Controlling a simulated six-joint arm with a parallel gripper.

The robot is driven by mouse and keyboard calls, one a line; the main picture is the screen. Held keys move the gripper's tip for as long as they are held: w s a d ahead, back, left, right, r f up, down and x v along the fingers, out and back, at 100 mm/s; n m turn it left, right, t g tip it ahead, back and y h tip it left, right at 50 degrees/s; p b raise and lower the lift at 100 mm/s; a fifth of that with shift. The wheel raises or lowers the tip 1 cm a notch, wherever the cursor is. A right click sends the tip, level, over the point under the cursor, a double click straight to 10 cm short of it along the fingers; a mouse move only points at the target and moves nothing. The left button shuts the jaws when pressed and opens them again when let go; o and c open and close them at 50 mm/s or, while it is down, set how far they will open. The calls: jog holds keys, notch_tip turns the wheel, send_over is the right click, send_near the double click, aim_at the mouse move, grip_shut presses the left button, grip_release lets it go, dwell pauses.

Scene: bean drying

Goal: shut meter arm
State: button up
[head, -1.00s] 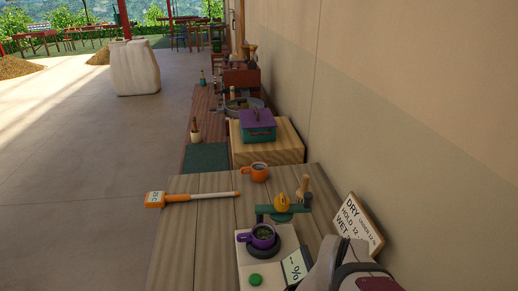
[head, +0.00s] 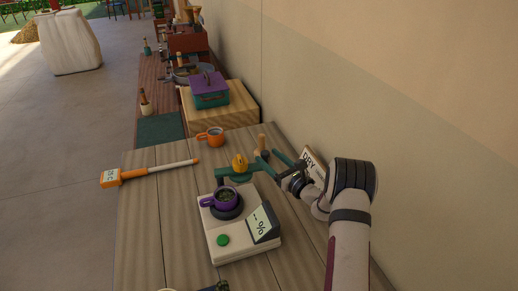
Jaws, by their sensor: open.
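The cream meter (head: 228,246) stands on the wooden table, with a green button, a display reading "-- %" and a purple cup (head: 208,202) of dark contents on its round dark seat. The green meter arm (head: 228,174) with its yellow knob (head: 240,163) lies behind the cup, toward the meter's far edge, not over the cup. My gripper (head: 265,156) is open, its green fingers pointing left just to the right of the yellow knob. I see nothing between the fingers; whether a finger touches the arm I cannot tell.
A wooden-handled tool (head: 262,143) stands close behind my fingers. A sign (head: 312,163) leans by the wall, partly hidden by my arm. The table's left side is mostly clear.

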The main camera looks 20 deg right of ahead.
aim_at(263, 152)
jog(key=x, duration=0.6)
jog(key=shift+s, duration=0.1)
jog(key=shift+c, duration=0.3)
grip_shut()
dwell(0.9)
